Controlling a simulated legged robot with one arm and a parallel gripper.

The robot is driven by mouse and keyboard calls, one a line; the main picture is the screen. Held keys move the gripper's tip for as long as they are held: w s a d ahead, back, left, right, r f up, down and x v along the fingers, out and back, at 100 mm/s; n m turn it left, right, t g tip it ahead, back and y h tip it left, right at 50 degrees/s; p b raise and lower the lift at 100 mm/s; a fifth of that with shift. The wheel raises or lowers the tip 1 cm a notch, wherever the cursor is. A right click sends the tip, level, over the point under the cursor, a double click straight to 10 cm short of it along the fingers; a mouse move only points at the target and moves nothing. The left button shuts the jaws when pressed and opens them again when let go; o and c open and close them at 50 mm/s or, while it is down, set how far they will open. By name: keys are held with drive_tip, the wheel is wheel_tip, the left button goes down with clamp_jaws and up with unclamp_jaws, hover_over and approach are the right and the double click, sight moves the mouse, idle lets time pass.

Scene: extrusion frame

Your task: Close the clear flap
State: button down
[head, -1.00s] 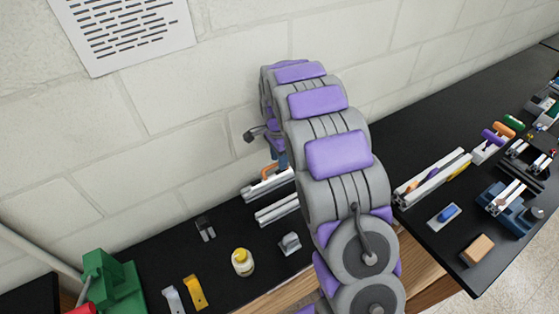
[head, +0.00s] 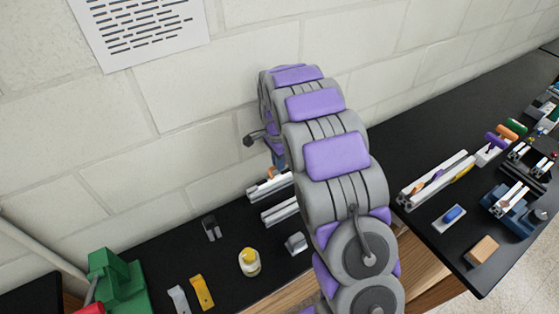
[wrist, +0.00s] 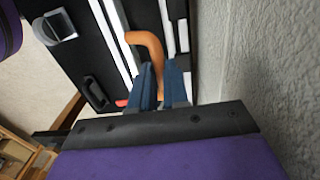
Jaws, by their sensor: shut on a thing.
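My gripper shows in the wrist view with two blue fingers (wrist: 162,85). They are closed around the lower part of an orange bent handle (wrist: 147,42), whose curved top rises past the fingertips. The handle lies beside the white rails of the extrusion frame (wrist: 117,38). In the head view the frame's rails (head: 281,211) stand by the wall, partly hidden behind my arm, and a bit of the orange handle (head: 272,172) shows. I cannot make out a clear flap in either view.
The rough wall (wrist: 268,70) is close at the right of the wrist view. A yellow-capped bottle (head: 249,262), a small grey block (head: 296,243) and a green machine (head: 115,280) are on the black bench. More fixtures and parts lie to the right of my arm.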

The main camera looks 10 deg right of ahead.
drive_tip(key=shift+a, duration=0.3)
drive_tip(key=shift+s+d, duration=0.1)
drive_tip(key=shift+d, duration=0.2)
idle(0.3)
